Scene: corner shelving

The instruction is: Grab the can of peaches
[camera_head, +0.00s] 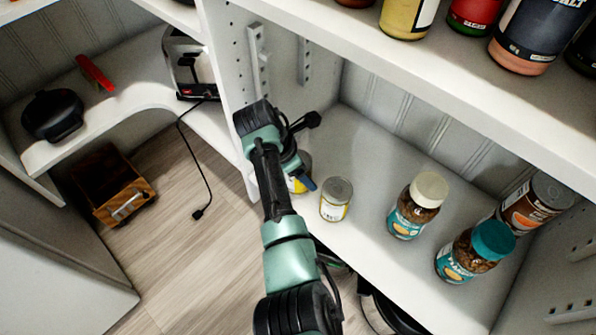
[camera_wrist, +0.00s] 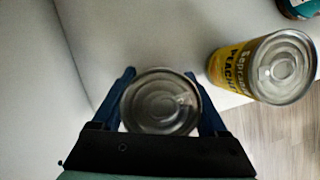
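My gripper (camera_wrist: 160,82) is low over the shelf with its two blue fingers apart, one on each side of a can with a bare metal top (camera_wrist: 160,101). I cannot tell whether the fingers touch this can. Its label is hidden in the wrist view; in the head view a yellow part of it (camera_head: 296,186) shows behind my gripper (camera_head: 304,174). A yellow can with "PEACH" lettering (camera_wrist: 240,66) stands to the right in the wrist view, outside the fingers. It appears to be the can (camera_head: 335,204) just right of my gripper in the head view.
A jar with a cream lid (camera_head: 417,206), a jar with a teal lid (camera_head: 475,252) and a brown container (camera_head: 533,205) stand farther right on the shelf. An upper shelf (camera_head: 440,70) with jars overhangs the back. The shelf's front edge drops to a wooden floor (camera_head: 190,270).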

